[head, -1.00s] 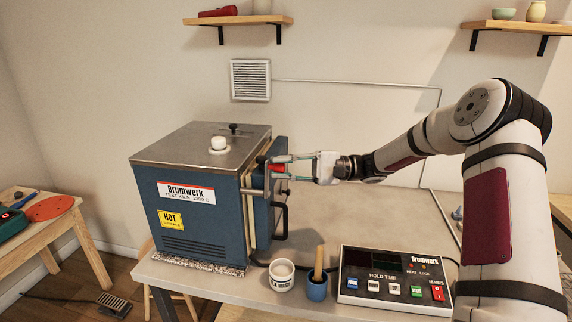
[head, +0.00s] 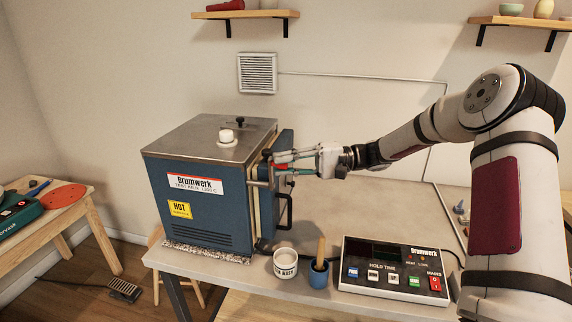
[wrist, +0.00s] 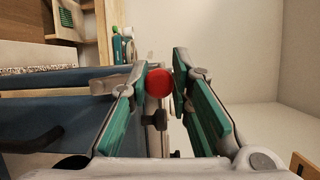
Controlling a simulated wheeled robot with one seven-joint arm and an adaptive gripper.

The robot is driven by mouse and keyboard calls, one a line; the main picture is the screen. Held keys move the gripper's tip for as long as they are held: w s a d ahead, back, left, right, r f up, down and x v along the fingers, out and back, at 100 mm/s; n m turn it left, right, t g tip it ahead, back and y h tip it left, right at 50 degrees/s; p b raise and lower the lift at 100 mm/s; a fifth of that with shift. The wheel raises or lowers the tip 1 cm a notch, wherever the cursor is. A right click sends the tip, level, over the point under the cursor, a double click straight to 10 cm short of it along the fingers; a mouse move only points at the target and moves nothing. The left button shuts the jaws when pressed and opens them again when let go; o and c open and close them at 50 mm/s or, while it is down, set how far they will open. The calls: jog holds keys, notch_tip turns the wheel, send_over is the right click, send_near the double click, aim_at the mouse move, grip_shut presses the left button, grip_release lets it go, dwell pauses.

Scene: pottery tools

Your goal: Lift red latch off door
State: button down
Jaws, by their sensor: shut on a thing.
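The red latch shows as a small red patch (head: 282,167) at the door side of the blue kiln (head: 190,215). In the wrist view its round red end (wrist: 158,83) sits between my fingertips. My gripper (head: 275,164) reaches in from the right, shut on the red latch. In the wrist view the left fingertip touches the red end, and the right one is close beside it. The kiln door (head: 284,190) is at the kiln's right side, with a dark handle (head: 288,212) below my gripper. The fingers hide much of the latch, so I cannot tell whether it is still seated.
On the table (head: 222,284) stand a white mug (head: 285,266), a blue cup (head: 319,278) with a wooden tool, and a control box (head: 393,275). A wooden side table (head: 75,215) is at the left. The tabletop behind the control box is mostly clear.

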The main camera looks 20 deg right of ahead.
jog(key=shift+a+f, duration=0.1)
jog(key=shift+f, duration=0.05)
jog(key=c, duration=1.4)
grip_release()
jog(key=shift+c, duration=0.2)
jog(key=s+d, duration=0.1)
jog(key=d, duration=1.1)
jog(key=shift+s+r, duration=0.2)
jog(key=shift+s, duration=0.1)
